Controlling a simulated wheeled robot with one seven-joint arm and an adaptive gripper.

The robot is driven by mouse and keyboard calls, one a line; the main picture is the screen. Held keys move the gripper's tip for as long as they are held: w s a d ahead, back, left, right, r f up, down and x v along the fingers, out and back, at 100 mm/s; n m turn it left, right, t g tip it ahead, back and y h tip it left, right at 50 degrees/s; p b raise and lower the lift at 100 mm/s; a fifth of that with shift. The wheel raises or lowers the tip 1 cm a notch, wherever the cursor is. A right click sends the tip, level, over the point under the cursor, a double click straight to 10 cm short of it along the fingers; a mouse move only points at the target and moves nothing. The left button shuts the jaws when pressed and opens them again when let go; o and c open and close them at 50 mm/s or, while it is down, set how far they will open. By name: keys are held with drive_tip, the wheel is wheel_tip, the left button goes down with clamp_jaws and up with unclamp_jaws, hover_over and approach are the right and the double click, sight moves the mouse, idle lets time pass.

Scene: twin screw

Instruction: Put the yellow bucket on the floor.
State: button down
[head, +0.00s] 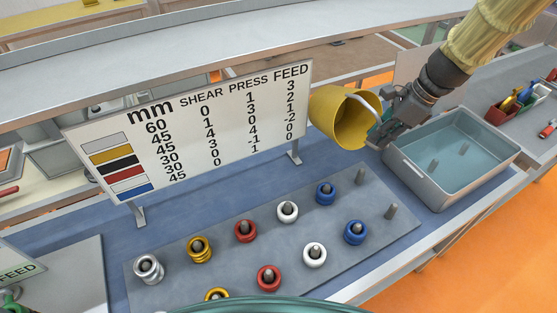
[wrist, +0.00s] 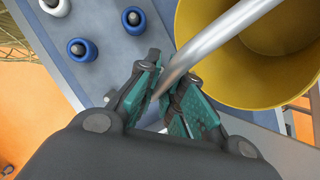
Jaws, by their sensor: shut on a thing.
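The yellow bucket (head: 338,117) hangs tilted on its side in the head view, its opening facing right, beside the right end of the sign board. My gripper (head: 384,124) is at the bucket's opening and is shut on its grey handle. In the wrist view the teal fingers of my gripper (wrist: 168,100) close around the metal handle (wrist: 212,40), and the bucket (wrist: 262,60) shows its open inside at upper right. The bucket appears to be above the blue table; its underside is hidden. Part of the orange floor (head: 480,240) shows at lower right.
The sign board (head: 200,130) stands on the blue table (head: 90,220). A grey plate (head: 335,225) with pegs carries coloured rings. A grey tray (head: 455,182) lies right of my gripper. The table's front edge (head: 375,283) borders open floor.

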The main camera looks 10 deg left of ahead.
drive_tip(key=shift+s+r, duration=0.1)
drive_tip(key=shift+r, duration=0.05)
drive_tip(key=shift+a, duration=0.2)
wheel_tip(320, 180, down, 10)
drive_tip(key=p, duration=0.2)
drive_tip(key=shift+p, duration=0.3)
drive_tip(key=c, duration=1.5)
unclamp_jaws()
drive_tip(key=shift+d, duration=0.1)
drive_tip(key=shift+c, duration=0.2)
drive_tip(key=b+v, duration=0.2)
drive_tip(key=v, duration=0.9)
drive_tip(key=shift+r, duration=0.4)
drive_tip(key=shift+o, duration=0.2)
drive_tip(key=shift+d, duration=0.1)
